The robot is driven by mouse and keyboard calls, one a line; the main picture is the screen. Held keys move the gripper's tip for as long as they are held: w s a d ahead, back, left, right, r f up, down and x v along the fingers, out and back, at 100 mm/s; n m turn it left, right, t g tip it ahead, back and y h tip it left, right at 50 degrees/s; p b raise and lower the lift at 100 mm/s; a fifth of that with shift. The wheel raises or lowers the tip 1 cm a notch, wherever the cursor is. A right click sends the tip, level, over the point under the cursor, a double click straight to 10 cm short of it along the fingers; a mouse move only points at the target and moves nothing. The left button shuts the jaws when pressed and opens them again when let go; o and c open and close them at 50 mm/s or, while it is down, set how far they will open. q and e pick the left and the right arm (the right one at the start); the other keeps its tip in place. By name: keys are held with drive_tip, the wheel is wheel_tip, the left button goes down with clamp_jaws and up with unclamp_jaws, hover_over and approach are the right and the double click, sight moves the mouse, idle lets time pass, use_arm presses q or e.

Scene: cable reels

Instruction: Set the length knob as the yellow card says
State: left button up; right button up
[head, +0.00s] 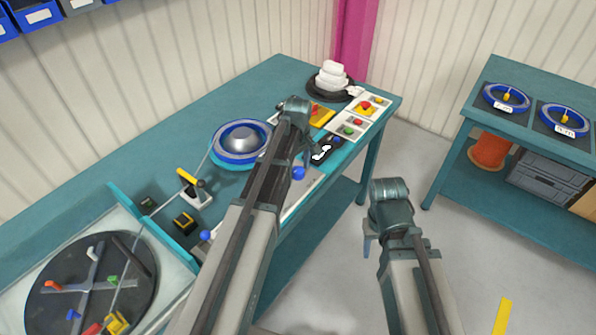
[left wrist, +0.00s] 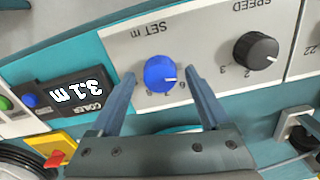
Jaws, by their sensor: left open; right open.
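The blue length knob (left wrist: 160,73), under the upside-down label "SET m", is on a light panel; its white mark points right in the left wrist view. It also shows in the head view (head: 298,173). My left gripper (left wrist: 160,76) is open, one finger on each side of the knob, with visible gaps. A dark display (left wrist: 88,92) marked "COILER" reads 3.1 m, upside down. My right gripper (head: 368,240) is open over the floor, away from the bench. I cannot make out a readable yellow card in either view.
A black SPEED knob (left wrist: 255,50) sits beside the blue knob. The teal bench (head: 240,95) carries a blue reel (head: 222,152) and a dark turntable (head: 50,275). A second bench (head: 520,200) stands right, across open floor.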

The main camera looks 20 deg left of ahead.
use_arm(q)
drive_tip(key=shift+c, duration=0.2)
clamp_jaws()
drive_tip(key=shift+m, duration=0.3)
drive_tip(key=m, duration=0.5)
drive_tip(key=shift+m, duration=0.3)
drive_tip(key=m, duration=1.1)
drive_tip(key=shift+m, duration=0.4)
drive_tip(key=m, duration=0.5)
drive_tip(key=shift+m, duration=0.4)
